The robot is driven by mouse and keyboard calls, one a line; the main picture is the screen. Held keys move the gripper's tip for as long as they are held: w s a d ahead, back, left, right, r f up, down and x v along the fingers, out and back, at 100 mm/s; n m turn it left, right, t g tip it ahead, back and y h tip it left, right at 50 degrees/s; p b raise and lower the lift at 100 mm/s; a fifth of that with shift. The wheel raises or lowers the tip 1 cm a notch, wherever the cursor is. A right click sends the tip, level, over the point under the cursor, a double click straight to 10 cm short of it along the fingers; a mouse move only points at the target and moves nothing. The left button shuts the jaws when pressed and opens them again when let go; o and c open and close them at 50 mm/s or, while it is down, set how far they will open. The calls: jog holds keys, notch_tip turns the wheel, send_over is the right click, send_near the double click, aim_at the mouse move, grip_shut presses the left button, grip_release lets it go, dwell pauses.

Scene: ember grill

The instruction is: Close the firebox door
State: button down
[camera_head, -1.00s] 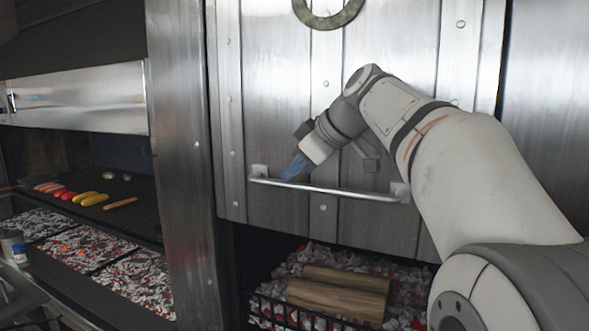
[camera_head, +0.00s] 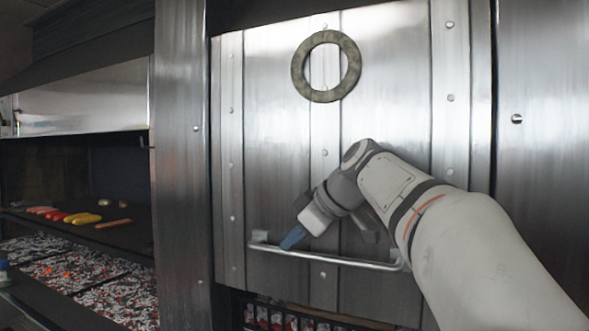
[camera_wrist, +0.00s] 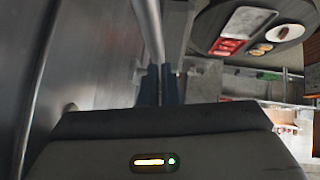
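The firebox door (camera_head: 275,150) is a riveted metal panel that covers most of the opening. A narrow gap shows below its lower edge, with a dark grate (camera_head: 290,322) behind it. A horizontal bar handle (camera_head: 340,261) runs across its lower part. My gripper (camera_head: 292,238) reaches in from the right, with its blue fingers at the left part of the handle. In the wrist view the handle bar (camera_wrist: 150,28) runs down to between the close-set fingers (camera_wrist: 160,85), which look shut on it.
A round ring (camera_head: 326,96) is fixed high on the door. At the left, a grill shelf (camera_head: 135,236) holds sausages and corn above glowing coals (camera_head: 85,280). A metal post (camera_head: 180,160) stands between grill and door.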

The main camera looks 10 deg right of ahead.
notch_tip(320, 180, down, 20)
jog(key=b, duration=1.4)
jog(key=shift+r+b, duration=0.25)
jog(key=shift+b, duration=0.05)
jog(key=shift+f, duration=0.1)
jog(key=s+d+r+p, duration=0.4)
jog(key=s+r+p, duration=0.15)
jog(key=r, duration=0.65)
jog(key=s+f+m+g+h+p, duration=0.4)
jog(key=s+f+m+p, duration=0.7)
jog(key=s+f, duration=0.7)
notch_tip(320, 180, down, 3)
jog(key=h+p, duration=0.2)
jog(key=p, duration=0.1)
jog(key=shift+s+a+r+m, duration=0.2)
jog(key=shift+a+m, duration=0.1)
jog(key=shift+m, duration=0.1)
